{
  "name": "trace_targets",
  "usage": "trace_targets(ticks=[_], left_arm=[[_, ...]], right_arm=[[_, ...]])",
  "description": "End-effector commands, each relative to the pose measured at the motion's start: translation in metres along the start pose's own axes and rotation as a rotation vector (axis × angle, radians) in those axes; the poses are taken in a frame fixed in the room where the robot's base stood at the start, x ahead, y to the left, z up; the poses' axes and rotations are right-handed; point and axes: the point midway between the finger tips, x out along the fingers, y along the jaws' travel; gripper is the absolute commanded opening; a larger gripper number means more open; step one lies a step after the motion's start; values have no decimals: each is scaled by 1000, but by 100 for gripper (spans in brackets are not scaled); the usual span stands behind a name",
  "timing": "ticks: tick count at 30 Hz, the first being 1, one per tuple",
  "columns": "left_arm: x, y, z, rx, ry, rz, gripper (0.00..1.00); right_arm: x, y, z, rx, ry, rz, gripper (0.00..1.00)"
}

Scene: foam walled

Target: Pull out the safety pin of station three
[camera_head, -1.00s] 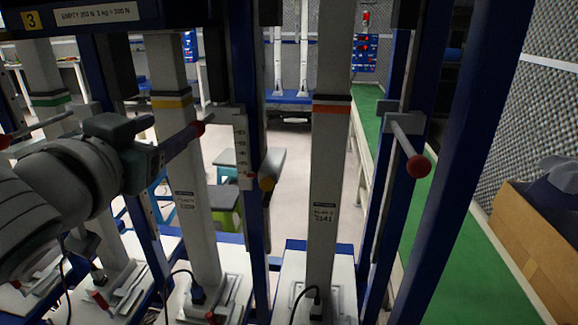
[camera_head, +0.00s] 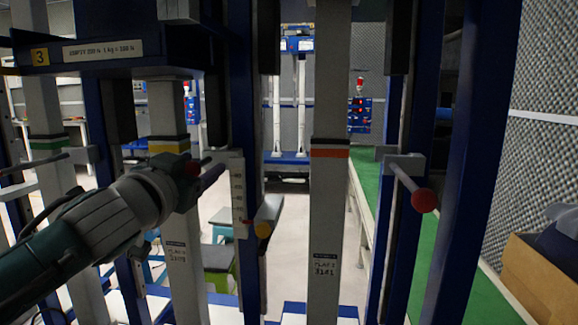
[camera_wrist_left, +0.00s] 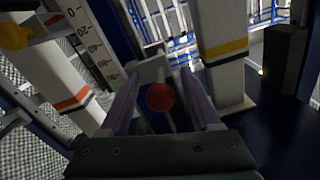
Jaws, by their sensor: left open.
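A red ball (camera_head: 193,168) ends the pin or rod at the post with the yellow band, below the sign marked 3 (camera_head: 40,56). In the left wrist view the red ball (camera_wrist_left: 160,97) sits between the two purple fingers of my left gripper (camera_wrist_left: 161,82), with gaps on both sides. The left gripper (camera_head: 213,174) is open, and in the head view its fingers reach past the ball. The rod behind the ball is mostly hidden. My right gripper is not in view.
A scale plate (camera_head: 238,195) and a yellow knob (camera_head: 262,229) are just right of the gripper. Blue uprights and a grey post with an orange band (camera_head: 329,200) stand close by. Another red-ball rod (camera_head: 423,200) juts out at the right. A cardboard box (camera_head: 540,278) is far right.

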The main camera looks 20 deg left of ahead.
Motion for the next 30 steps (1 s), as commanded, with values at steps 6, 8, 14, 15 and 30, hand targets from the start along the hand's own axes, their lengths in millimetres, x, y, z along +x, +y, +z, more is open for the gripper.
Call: trace_targets(ticks=[6,8,14,15,30], left_arm=[[3,0,0,0,0,0,64],[3,0,0,0,0,0,64],[3,0,0,0,-1,0,47],[3,0,0,0,-1,0,42],[3,0,0,0,-1,0,0]], right_arm=[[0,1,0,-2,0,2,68],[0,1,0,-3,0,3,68],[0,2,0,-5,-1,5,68],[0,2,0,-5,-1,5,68],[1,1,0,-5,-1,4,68]])
